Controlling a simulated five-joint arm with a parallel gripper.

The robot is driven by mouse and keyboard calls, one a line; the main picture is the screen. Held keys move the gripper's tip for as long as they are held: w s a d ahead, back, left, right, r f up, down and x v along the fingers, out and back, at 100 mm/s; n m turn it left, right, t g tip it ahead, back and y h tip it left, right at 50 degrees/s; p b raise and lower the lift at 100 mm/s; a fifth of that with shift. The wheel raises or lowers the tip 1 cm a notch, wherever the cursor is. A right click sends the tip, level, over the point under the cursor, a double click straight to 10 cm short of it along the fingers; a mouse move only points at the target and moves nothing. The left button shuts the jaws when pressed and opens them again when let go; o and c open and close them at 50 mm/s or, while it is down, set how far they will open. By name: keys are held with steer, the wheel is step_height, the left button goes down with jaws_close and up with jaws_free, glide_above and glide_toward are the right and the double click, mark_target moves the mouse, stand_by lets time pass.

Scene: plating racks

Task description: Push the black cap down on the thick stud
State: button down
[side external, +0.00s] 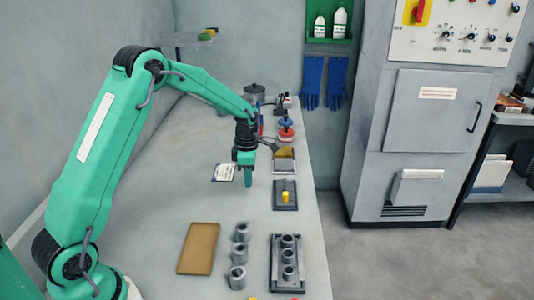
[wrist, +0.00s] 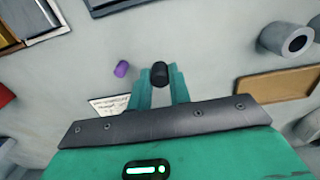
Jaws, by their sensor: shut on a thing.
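My gripper (side external: 248,182) points down over the bench in the side external view, left of the small dark plates. In the wrist view its two green fingers (wrist: 160,78) are shut on the black cap (wrist: 160,70), a short dark cylinder at the fingertips. The cap cannot be made out in the side external view. A dark plate (side external: 278,205) right of my gripper carries a small yellow cylinder (side external: 286,196). I cannot tell which stud is the thick one. The cap is apart from any stud I see.
A purple cylinder (wrist: 122,69) lies near the cap in the wrist view. A brown tray (side external: 198,248), several loose grey hollow cylinders (side external: 238,277) and a rack (side external: 276,285) of grey cylinders stand nearer the camera. A white card (side external: 224,172) lies left of my gripper. The bench's left is clear.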

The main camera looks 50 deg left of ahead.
steer(key=s+d+r, duration=0.3)
steer(key=d+r, duration=0.3)
steer(key=d, duration=0.4)
steer(key=shift+s+d+r, duration=0.2)
steer(key=shift+s+d, duration=0.1)
steer(key=shift+w, duration=0.1)
steer(key=w+a, duration=0.3)
steer(key=w, duration=0.8)
steer(key=shift+w, duration=0.35)
steer(key=shift+f, duration=0.1)
steer(key=shift+f, duration=0.2)
steer(key=shift+f, duration=2.7)
steer(key=shift+f, duration=1.7)
steer(key=c, duration=1.2)
jaws_free()
